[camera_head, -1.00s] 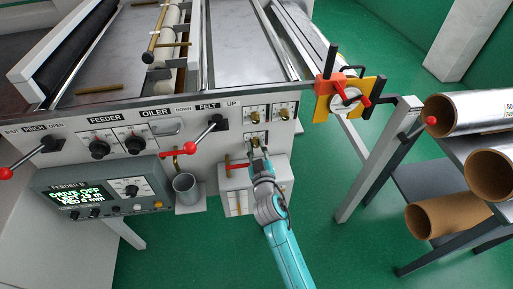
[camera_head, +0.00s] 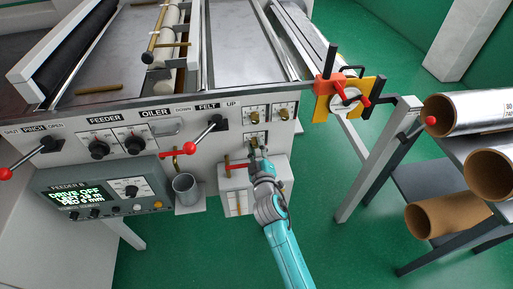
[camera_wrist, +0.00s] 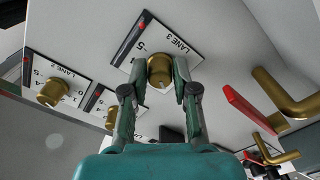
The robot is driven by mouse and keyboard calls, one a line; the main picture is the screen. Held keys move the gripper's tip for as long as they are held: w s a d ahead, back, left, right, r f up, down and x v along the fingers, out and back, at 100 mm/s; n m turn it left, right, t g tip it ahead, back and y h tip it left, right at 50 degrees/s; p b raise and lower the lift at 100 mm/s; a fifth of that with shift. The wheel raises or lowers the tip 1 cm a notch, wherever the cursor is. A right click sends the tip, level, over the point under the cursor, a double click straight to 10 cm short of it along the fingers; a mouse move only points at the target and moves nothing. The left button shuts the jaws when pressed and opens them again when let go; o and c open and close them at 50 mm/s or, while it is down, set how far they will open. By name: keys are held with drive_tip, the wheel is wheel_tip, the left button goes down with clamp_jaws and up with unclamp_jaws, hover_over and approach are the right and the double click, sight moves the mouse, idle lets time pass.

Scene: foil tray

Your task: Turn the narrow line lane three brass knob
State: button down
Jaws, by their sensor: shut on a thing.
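The lane three brass knob (camera_wrist: 160,70) sits on a white scale plate marked LANE 3 (camera_wrist: 168,42), which appears upside down in the wrist view. My gripper (camera_wrist: 159,80) has one finger on each side of this knob and is shut on it. The fingers hide parts of the knob's sides and of the panel below it. In the head view my gripper (camera_head: 257,147) reaches the lower left knob position on the machine's front panel, and covers most of that knob.
The lane two knob (camera_wrist: 53,92) and another plate with a brass knob (camera_wrist: 107,104) are close by. A brass pipe with a red handle (camera_wrist: 250,115) stands out at the right in the wrist view. A grey control box (camera_head: 104,190) and metal cup (camera_head: 186,188) are left of my arm.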

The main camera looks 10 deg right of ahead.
drive_tip(key=c, duration=0.9)
unclamp_jaws()
drive_tip(key=shift+s, duration=0.1)
drive_tip(key=s, duration=1.1)
drive_tip(key=shift+s, duration=0.4)
drive_tip(key=shift+f, duration=0.1)
